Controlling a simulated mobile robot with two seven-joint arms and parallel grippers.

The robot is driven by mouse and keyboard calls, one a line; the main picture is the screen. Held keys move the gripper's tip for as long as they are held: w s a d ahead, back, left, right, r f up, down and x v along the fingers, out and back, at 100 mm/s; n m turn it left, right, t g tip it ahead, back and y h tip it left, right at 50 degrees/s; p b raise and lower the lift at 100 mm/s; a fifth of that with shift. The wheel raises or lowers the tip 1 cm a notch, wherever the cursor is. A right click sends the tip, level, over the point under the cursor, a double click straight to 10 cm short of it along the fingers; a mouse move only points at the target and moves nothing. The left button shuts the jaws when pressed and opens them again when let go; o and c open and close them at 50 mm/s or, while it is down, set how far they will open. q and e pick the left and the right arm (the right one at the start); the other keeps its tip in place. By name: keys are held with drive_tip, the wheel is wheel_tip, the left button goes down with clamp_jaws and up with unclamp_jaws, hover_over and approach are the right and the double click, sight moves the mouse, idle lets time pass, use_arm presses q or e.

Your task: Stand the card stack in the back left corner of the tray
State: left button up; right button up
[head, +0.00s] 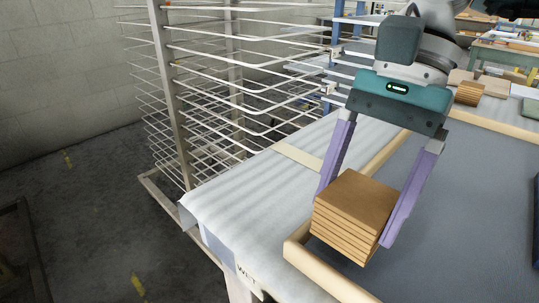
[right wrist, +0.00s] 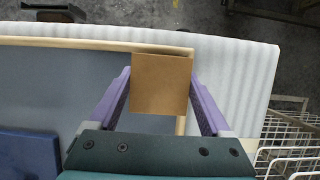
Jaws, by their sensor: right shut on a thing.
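The card stack (head: 352,214) is a block of several brown square layers, lying flat with its broad face up. My right gripper (head: 354,219) is shut on it, with a purple finger on either side. The stack is at a corner of the tray, whose pale wooden rim (head: 332,284) surrounds a dark grey floor. In the right wrist view the stack (right wrist: 160,84) overlaps the corner where two rims (right wrist: 80,43) meet. I cannot tell whether its underside touches the tray. My left gripper is not in view.
The tray lies on a white padded cart top (head: 240,195). A wire rack (head: 215,75) stands behind on the left. Another brown stack (head: 468,93) and a green item (head: 531,108) are at the back right. A blue object (right wrist: 28,157) lies in the tray; much of the grey floor is clear.

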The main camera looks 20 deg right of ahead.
wheel_tip(320, 180, down, 3)
drive_tip(key=shift+f, duration=0.1)
drive_tip(key=shift+f, duration=0.1)
